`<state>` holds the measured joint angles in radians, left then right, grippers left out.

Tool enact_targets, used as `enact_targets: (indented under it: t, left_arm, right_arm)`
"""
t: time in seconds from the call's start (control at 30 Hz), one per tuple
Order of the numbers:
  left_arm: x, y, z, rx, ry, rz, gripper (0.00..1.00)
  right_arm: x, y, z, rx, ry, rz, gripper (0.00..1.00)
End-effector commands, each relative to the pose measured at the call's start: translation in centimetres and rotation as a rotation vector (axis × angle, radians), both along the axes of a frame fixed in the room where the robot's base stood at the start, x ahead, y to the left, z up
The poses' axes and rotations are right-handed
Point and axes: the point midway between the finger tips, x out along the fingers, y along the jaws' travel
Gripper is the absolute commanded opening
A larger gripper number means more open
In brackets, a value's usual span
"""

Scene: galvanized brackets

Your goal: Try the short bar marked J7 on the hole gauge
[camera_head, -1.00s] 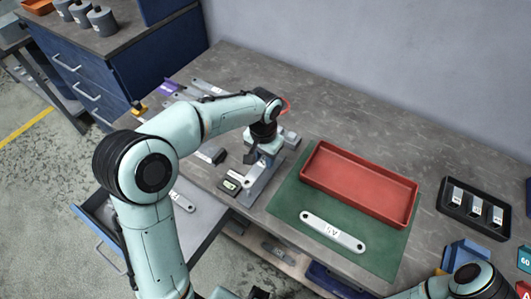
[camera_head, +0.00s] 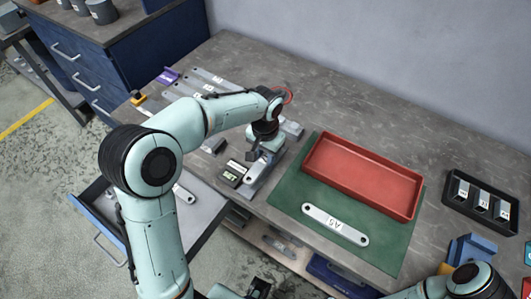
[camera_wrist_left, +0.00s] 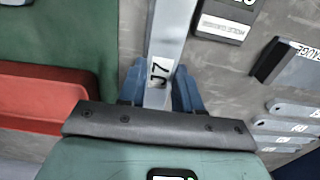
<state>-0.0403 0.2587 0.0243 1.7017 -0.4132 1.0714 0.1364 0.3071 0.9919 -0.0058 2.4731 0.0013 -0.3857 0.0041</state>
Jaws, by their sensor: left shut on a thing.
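My left gripper (camera_head: 258,157) is shut on a short grey metal bar (camera_head: 264,172), over the bench just left of the green mat. In the left wrist view the bar (camera_wrist_left: 165,45) runs up from between the blue fingers, and its white label reads J7. The fingers hide part of it. I cannot tell whether it touches the bench.
A block marked SET (camera_head: 232,173) lies close beside the bar. A bar marked A5 (camera_head: 335,224) and a red tray (camera_head: 318,176) are on the green mat (camera_head: 288,200). Several bars (camera_head: 215,78) lie at the back left. A black tray (camera_head: 451,204) holds pieces at right. A drawer (camera_head: 215,205) stands open.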

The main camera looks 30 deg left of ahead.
Motion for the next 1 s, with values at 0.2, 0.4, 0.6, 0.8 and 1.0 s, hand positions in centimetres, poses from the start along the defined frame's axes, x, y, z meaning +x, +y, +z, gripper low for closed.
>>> enact_targets:
  t: [0.2, 0.4, 0.6, 0.8, 1.0]
  left_arm:
    - [0.0, 0.0, 0.1, 0.000, -0.001, 0.000, 0.00]
    - [0.0, 0.0, -0.1, 0.000, -0.001, 0.000, 0.00]
    - [0.0, 0.0, -0.6, 0.000, -0.001, 0.000, 0.00]
    - [0.0, 0.0, -1.1, 0.000, 0.000, 0.000, 0.00]
    - [0.0, 0.0, -1.6, 0.000, 0.000, 0.000, 0.00]
  right_arm:
    - [0.0, 0.0, 0.1, 0.000, -0.001, 0.000, 0.59]
    - [0.0, 0.0, -0.1, 0.000, 0.000, 0.000, 0.59]
    - [-0.2, 0.0, -0.4, 0.000, 0.002, 0.000, 0.59]
    - [-0.3, 0.0, -0.7, 0.000, 0.003, 0.000, 0.59]
    - [-0.4, 0.0, -1.0, -0.001, 0.005, 0.000, 0.59]
